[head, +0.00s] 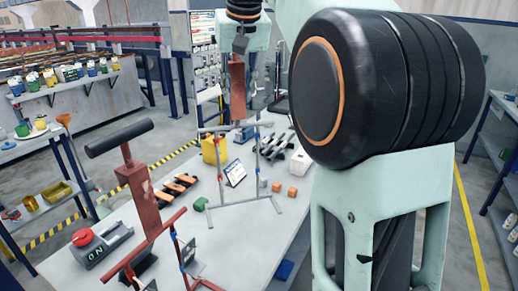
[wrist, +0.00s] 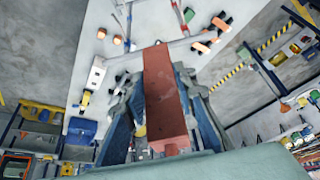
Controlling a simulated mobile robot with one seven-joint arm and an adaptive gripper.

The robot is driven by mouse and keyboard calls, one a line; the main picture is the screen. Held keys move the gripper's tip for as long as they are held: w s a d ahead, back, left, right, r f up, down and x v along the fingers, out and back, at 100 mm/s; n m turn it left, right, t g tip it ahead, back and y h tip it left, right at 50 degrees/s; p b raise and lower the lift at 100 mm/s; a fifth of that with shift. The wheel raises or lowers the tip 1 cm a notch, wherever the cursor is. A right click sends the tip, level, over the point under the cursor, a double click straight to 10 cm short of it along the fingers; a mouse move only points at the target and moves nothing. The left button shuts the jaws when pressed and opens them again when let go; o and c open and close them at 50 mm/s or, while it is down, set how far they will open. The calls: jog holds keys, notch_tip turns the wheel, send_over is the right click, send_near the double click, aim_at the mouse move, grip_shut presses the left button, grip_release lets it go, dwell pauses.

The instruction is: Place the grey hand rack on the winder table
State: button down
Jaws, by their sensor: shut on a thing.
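The grey hand rack (head: 256,160) is a thin grey frame with a crossbar, two legs and a reddish-brown grip block (head: 236,88) on top. My gripper (head: 241,45) is shut on this grip block from above. In the wrist view the grip block (wrist: 164,90) lies between the two fingers of my gripper (wrist: 163,118). The frame is upright over the light grey winder table (head: 240,240). Its lower bars look at or close to the tabletop; I cannot tell whether they touch. Part of the frame is hidden by the block in the wrist view.
A red rack with a black handle (head: 119,138) stands at the near left of the table. A scale (head: 103,245), a yellow box (head: 214,150), a small display (head: 235,173), orange cubes (head: 291,191) and a green object (head: 201,204) are on the table. My arm covers the right.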

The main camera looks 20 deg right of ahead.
notch_tip(320, 180, down, 10)
jog(key=b, duration=0.2)
jog(key=shift+r, duration=0.25)
jog(key=shift+f, duration=0.2)
jog(key=c, duration=1.6)
grip_release()
jog(key=shift+s, duration=0.1)
jog(key=p+v, duration=0.1)
jog(key=v, duration=1.1)
jog(key=shift+r, duration=0.15)
